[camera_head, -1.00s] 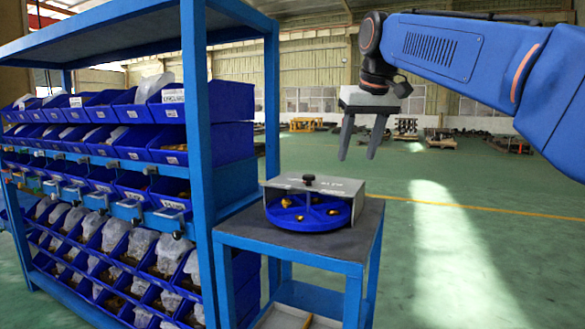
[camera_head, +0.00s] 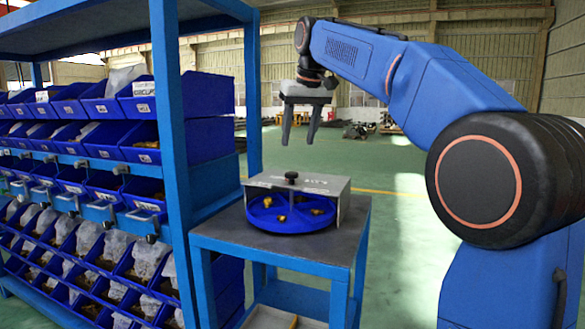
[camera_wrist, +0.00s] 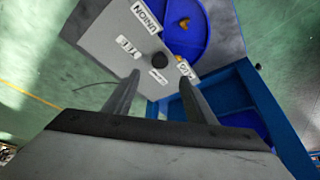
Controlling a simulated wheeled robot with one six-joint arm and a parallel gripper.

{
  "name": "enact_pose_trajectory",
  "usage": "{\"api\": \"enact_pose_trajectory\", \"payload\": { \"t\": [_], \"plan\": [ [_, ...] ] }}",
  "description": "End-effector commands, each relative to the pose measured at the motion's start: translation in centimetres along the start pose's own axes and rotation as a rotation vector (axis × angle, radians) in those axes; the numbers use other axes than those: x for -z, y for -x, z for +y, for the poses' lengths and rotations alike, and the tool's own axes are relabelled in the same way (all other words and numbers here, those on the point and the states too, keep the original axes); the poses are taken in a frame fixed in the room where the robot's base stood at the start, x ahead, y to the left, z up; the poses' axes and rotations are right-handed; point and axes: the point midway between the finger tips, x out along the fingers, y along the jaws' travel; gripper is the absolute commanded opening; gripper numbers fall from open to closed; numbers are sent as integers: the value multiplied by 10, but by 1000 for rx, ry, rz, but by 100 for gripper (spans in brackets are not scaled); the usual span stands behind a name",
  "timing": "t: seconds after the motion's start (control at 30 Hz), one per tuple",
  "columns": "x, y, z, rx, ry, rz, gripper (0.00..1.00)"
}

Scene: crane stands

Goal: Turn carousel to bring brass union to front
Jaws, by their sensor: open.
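The carousel is a round blue tray (camera_head: 262,226) with divided compartments, partly under a grey cover (camera_head: 325,185) with a black knob (camera_head: 291,177) on top. Brass pieces (camera_head: 282,218) lie in its open compartments; I cannot tell which is the union. My gripper (camera_head: 299,140) is open and empty, pointing down above the carousel, clear of it. In the wrist view, the knob (camera_wrist: 160,59) shows between and beyond my fingertips (camera_wrist: 160,77). Labels on the cover (camera_wrist: 100,45) include UNION and TEE. The compartments under the cover are hidden.
The carousel stands on a small blue table with a dark top (camera_head: 215,228). A tall blue rack (camera_head: 172,110) of bins stands close at the left, its post beside the table. A tray (camera_head: 270,318) sits on the table's lower shelf. Open green floor lies to the right.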

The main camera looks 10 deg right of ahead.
Motion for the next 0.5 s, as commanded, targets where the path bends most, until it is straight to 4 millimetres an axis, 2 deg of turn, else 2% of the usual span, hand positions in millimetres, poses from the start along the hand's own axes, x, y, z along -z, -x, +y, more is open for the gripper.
{"api": "enact_pose_trajectory", "payload": {
  "t": [0.3,0.5],
  "plan": [
    [-1,-57,0,0,0,-3,50],
    [0,-88,0,0,0,-2,50]
  ]
}}
